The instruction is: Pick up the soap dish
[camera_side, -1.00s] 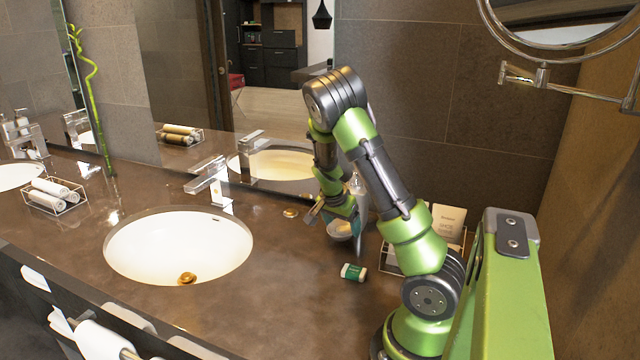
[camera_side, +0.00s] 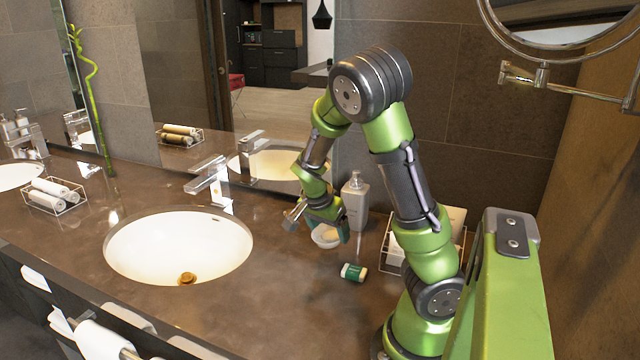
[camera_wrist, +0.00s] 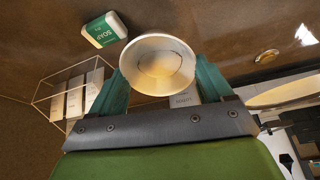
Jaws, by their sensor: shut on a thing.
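In the wrist view the dish (camera_wrist: 158,65) sits between the two teal fingers of my gripper (camera_wrist: 162,80). My gripper (camera_side: 327,232) is shut on the dish in the side view, with the fingers at its sides. The arm and fingers hide part of the dish there. I cannot tell whether the dish touches the counter.
A green-and-white soap box (camera_side: 354,272) lies just in front of the dish. A bottle (camera_side: 356,201) stands behind it, and a wire tray with cartons (camera_side: 393,262) is to the right. The sink (camera_side: 178,246) and faucet (camera_side: 211,184) are left.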

